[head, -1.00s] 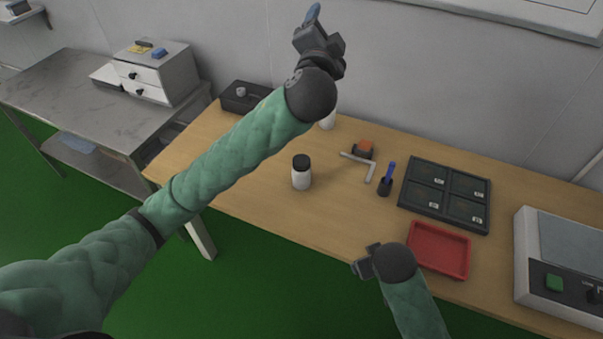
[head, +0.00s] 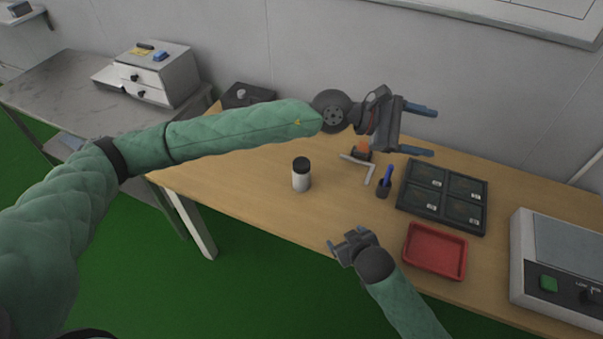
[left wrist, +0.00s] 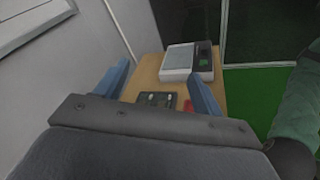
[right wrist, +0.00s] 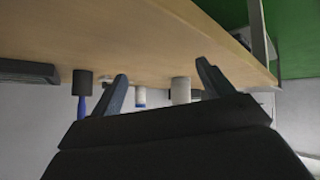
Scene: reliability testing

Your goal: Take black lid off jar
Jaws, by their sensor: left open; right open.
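The jar (head: 301,180) is white with a black lid (head: 301,164) on top. It stands upright on the wooden table, left of the middle, with nothing touching it. My left gripper (head: 426,132) is open and empty, raised above the back of the table, to the right of and beyond the jar. Its blue fingers show apart in the left wrist view (left wrist: 160,92). My right gripper (head: 342,244) is open and empty at the table's front edge, below and right of the jar. In the right wrist view, a white jar-like object (right wrist: 181,92) shows between its fingers.
A white device (head: 560,283) stands at right. Bare wood surrounds the jar.

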